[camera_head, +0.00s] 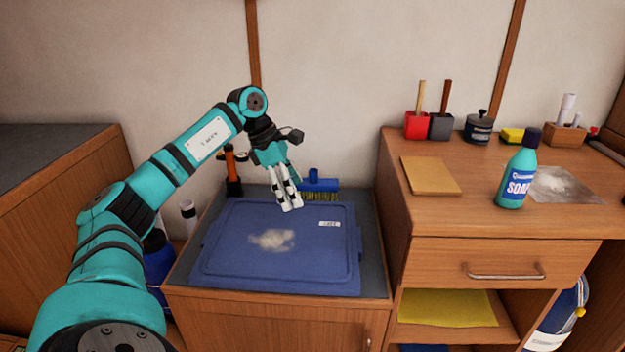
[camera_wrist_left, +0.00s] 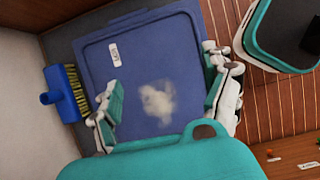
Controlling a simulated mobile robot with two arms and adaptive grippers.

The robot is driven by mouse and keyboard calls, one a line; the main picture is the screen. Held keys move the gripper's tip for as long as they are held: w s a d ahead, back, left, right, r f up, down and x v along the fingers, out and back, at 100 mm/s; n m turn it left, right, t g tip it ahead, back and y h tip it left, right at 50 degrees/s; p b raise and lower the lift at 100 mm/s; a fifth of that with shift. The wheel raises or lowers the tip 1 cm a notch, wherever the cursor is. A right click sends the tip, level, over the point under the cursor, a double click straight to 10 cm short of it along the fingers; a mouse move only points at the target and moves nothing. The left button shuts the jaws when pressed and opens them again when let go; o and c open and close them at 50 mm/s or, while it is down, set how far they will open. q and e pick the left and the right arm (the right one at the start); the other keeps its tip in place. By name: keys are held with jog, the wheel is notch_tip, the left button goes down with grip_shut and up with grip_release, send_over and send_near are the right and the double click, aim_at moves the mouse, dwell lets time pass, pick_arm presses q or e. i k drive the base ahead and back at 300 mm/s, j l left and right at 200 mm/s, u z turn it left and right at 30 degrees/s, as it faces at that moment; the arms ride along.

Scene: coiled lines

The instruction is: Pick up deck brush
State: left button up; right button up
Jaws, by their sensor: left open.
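The deck brush (camera_head: 319,186) has a blue head and yellow-green bristles. It lies at the back of the low cabinet top, behind the blue lid, partly hidden by my left gripper in the head view. In the left wrist view the brush (camera_wrist_left: 66,93) is at the left, outside the finger on that side. My left gripper (camera_head: 289,206) is open and empty, above the back part of the blue lid and just in front of the brush. It also shows in the left wrist view (camera_wrist_left: 165,105), with its fingers spread over the lid. My right gripper is not in view.
The blue lid (camera_head: 227,262) with a pale powdery patch covers most of the low cabinet top. An orange-handled tool (camera_head: 232,172) stands at the back left. The higher wooden counter (camera_head: 480,210) on the right carries a soap bottle (camera_head: 518,172), a tan board (camera_head: 430,175) and small containers.

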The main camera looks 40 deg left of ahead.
aim_at(312, 186)
jog(key=i+j, duration=0.25)
jog(key=j, duration=0.15)
jog(key=i+j, duration=0.5)
jog(key=j, duration=0.25)
